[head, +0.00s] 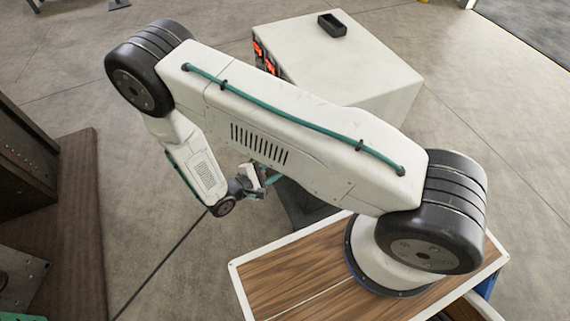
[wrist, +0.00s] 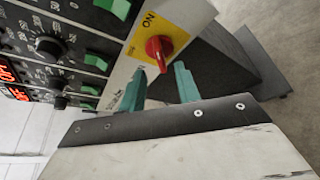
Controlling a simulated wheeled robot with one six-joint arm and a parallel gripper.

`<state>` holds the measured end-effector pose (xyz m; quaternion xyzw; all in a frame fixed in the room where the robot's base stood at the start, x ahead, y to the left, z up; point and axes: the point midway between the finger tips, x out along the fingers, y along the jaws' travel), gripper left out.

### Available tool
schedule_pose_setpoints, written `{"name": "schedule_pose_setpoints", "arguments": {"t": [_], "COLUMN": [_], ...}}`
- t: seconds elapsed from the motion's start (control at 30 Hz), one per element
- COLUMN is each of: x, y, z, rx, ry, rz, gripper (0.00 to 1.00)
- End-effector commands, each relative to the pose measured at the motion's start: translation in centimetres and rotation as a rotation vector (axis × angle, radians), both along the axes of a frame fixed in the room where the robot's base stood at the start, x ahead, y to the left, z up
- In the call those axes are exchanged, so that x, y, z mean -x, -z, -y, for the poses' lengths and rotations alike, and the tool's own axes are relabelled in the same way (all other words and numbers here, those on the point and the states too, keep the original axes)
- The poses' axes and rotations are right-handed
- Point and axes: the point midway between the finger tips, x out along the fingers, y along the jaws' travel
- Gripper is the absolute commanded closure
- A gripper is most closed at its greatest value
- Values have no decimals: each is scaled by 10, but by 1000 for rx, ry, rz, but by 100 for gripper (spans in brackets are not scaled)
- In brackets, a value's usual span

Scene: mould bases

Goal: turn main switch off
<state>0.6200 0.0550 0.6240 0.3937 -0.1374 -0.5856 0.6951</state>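The main switch is a red rotary knob (wrist: 159,48) on a yellow plate (wrist: 174,22) in the wrist view. Its handle is tilted, with the lower end pointing down towards my gripper. "ON" lettering shows beside the knob. My gripper (wrist: 161,69) has two teal fingers spread apart with nothing held. The handle's lower end appears between the fingertips in the picture; I cannot tell whether they touch it. In the head view my gripper (head: 262,181) is small below my arm, and the switch is not visible there.
A control panel with black knobs (wrist: 48,46), green buttons (wrist: 96,62) and red displays (wrist: 12,84) lies left of the switch. In the head view a white cabinet (head: 380,85) carries a small black tray (head: 332,25). A dark brown structure (head: 25,160) stands at left.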

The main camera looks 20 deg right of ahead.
Motion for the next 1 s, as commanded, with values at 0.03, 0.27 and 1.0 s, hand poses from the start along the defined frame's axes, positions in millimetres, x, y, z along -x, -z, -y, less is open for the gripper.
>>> {"name": "schedule_pose_setpoints", "arguments": {"t": [0.03,0.27,1.0], "x": [-2,-11,-15], "y": [3,12,14], "z": [10,41,50], "rx": [1,0,-1], "ry": [5,5,5], "rz": [-1,-2,-3], "gripper": [67,67,100]}}
